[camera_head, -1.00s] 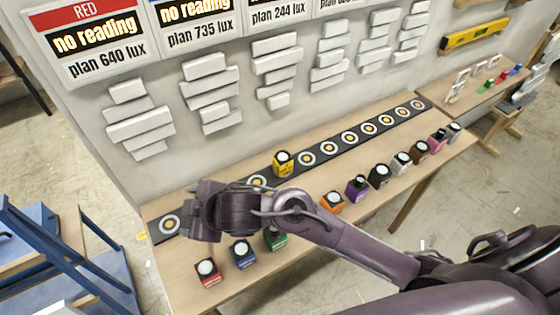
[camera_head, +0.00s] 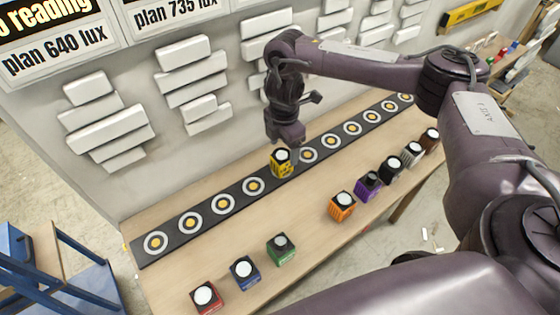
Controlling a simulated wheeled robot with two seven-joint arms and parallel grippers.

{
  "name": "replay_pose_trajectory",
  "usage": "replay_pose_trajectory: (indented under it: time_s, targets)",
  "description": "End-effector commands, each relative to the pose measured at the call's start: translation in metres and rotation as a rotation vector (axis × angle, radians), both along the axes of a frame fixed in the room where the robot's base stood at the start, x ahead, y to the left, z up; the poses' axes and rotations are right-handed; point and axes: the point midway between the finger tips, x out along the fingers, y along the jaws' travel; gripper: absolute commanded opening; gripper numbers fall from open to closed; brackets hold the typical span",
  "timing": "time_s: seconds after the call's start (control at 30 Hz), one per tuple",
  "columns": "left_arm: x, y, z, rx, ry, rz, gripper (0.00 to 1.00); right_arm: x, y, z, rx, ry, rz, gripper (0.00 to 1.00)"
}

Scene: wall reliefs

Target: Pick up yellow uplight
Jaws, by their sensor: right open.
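The yellow uplight (camera_head: 281,169) is a small yellow cube with a dark and white round top. It stands upright on the black strip (camera_head: 190,229) on the table, at one of the ringed spots. My right gripper (camera_head: 286,141) points down just above and slightly behind the yellow uplight in the picture. Its jaws are open, though the fingertips are small and dark against the strip. I cannot tell whether they touch the uplight. My left gripper does not show.
Red (camera_head: 206,297), blue (camera_head: 244,272), green (camera_head: 281,249), orange (camera_head: 341,206) and purple (camera_head: 368,185) uplights stand along the table's front, with darker ones beyond. White relief blocks (camera_head: 108,124) jut from the wall behind. A blue frame (camera_head: 62,275) stands at the left.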

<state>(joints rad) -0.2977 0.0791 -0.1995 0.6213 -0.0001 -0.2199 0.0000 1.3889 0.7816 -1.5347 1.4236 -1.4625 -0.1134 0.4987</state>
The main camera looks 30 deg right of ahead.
Motion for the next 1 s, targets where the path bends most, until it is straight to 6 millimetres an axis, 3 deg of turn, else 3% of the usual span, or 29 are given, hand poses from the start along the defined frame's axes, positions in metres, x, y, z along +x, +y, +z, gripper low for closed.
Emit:
replay_pose_trajectory:
  time_s: [0.27, 0.37, 0.5, 0.77, 1.0]
  targets:
    - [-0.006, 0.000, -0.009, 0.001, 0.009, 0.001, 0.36, 0.000, 0.003, -0.035, 0.003, 0.003, 0.002, 0.71]
    - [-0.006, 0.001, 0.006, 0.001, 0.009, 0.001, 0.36, 0.002, 0.005, -0.045, -0.001, 0.003, 0.004, 0.71]
    - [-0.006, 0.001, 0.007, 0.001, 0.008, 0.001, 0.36, 0.002, 0.004, -0.063, -0.001, 0.001, 0.002, 0.71]
    - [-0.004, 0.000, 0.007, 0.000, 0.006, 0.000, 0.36, 0.003, 0.004, -0.069, 0.000, -0.002, 0.004, 0.71]
    - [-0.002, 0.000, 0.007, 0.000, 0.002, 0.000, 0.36, 0.003, 0.005, -0.069, 0.000, -0.002, 0.004, 0.43]
